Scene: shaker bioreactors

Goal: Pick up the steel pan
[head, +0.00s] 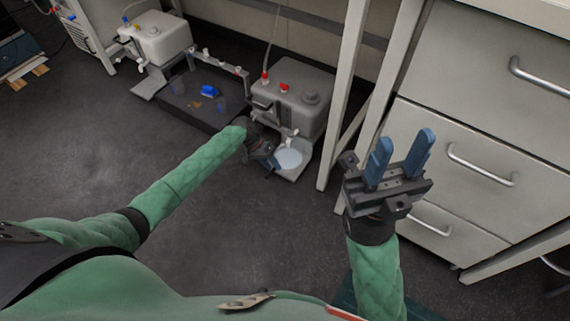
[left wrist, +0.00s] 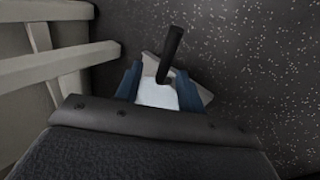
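The steel pan (head: 289,159) shows in the head view as a pale round shape on a light base below the grey container. In the left wrist view the pan (left wrist: 157,94) is a bright surface with a dark handle (left wrist: 171,52) rising from it. My left gripper (head: 270,161) is right beside the pan, pointing down. In the left wrist view its blue fingers (left wrist: 160,78) are apart, with the pan and handle between them in the picture; I see no contact. My right gripper (head: 406,145) is open and empty, raised in front of the drawers.
The grey container (head: 292,100) with red caps stands behind the pan. A dark tray (head: 180,105) and a white container (head: 158,38) are farther left. A pale table leg (head: 342,100) and the drawer cabinet (head: 470,130) stand to the right. Open floor (head: 70,150) lies left.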

